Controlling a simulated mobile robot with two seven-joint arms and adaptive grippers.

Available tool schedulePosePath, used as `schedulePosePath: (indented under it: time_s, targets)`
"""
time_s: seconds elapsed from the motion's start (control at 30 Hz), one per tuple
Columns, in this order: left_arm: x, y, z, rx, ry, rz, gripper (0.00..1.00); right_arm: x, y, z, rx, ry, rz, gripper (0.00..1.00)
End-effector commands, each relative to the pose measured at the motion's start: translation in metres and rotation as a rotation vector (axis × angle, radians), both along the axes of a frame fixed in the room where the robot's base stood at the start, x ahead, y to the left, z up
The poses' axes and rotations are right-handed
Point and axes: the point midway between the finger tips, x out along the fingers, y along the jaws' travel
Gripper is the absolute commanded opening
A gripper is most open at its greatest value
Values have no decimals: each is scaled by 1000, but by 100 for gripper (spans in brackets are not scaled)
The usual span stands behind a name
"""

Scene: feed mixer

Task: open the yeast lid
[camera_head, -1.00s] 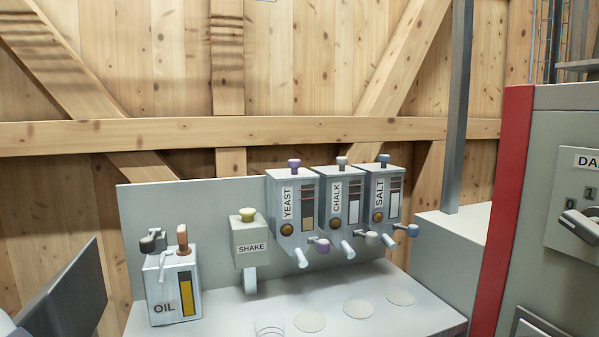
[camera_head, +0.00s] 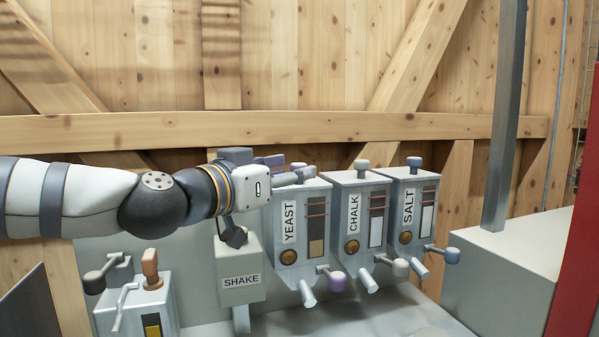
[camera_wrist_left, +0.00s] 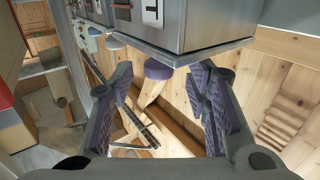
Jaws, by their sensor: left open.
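The grey yeast box (camera_head: 288,250), labelled YEAST, is the leftmost of three dispensers on the panel. Its lid has a purple knob (camera_head: 298,167) on top, partly hidden by my fingers in the head view. My left gripper (camera_head: 293,169) reaches in from the left at the height of this knob. In the left wrist view the purple knob (camera_wrist_left: 158,69) lies between the two open fingertips (camera_wrist_left: 161,80), with visible gaps at the sides. The lid looks closed. My right gripper is not in view.
The chalk box (camera_head: 356,225) and salt box (camera_head: 409,220), with their own knobs, stand close to the right. The shake box (camera_head: 240,281) is below my left wrist, and the oil can (camera_head: 137,308) is lower left. A wooden wall is behind.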

Motion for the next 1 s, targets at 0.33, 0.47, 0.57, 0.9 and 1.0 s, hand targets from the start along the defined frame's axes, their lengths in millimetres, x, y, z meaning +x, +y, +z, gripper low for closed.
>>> schedulePosePath:
  time_s: [0.33,0.47,0.57,0.9,1.0]
  targets:
    - [27,-20,1,-1,-1,-1,44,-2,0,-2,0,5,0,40]
    - [26,-20,2,-1,-2,-1,44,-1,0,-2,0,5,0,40]
    - [26,-20,2,-1,-2,-1,28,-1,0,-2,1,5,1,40]
    - [27,-20,1,-1,-1,-1,0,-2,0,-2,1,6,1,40]
    - [32,-20,2,-1,-2,1,0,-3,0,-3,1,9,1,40]
